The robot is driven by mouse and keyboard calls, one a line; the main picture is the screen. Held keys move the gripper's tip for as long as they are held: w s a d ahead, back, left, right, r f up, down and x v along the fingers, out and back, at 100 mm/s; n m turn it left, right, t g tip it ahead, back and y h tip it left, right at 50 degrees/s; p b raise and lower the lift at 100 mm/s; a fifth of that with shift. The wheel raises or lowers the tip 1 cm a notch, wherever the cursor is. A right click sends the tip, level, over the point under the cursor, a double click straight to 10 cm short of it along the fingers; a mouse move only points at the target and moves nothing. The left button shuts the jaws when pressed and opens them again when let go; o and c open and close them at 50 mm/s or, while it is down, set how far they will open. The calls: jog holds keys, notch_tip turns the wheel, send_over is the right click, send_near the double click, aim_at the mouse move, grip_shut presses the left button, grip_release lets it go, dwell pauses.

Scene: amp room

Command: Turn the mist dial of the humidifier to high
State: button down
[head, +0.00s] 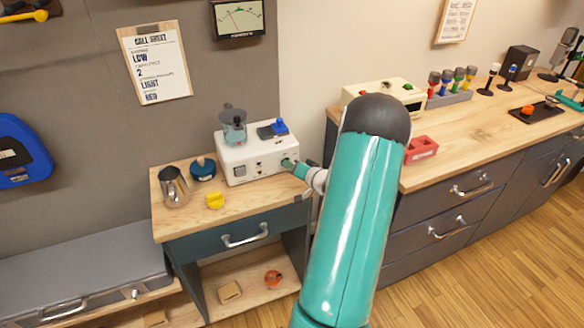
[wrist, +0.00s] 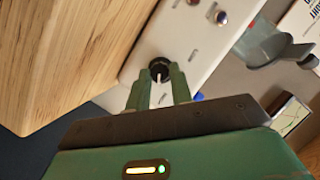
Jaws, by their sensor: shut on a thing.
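The humidifier appears to be the white box (head: 258,160) on the small wooden-topped cabinet, with a clear grey cup-like part (head: 233,125) on top. Its front face also shows in the wrist view (wrist: 185,38). A round black dial (wrist: 159,64) with a pale pointer mark sits on that face. My gripper (head: 290,163) is at the right end of the front face in the head view. In the wrist view the two green fingers of my gripper (wrist: 160,75) are shut on the dial, one at each side. The dial's setting labels cannot be read.
A long wooden counter (head: 480,135) with a red block (head: 422,148) lies to the right. Wooden floor (head: 470,270) is open in front.

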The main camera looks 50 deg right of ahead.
jog(key=c, duration=1.2)
grip_release()
jog(key=shift+c, duration=0.2)
jog(key=shift+s, duration=0.1)
jog(key=v, duration=1.3)
jog(key=shift+s+a, duration=0.2)
jog(key=shift+s, duration=0.1)
jog(key=shift+r, duration=0.15)
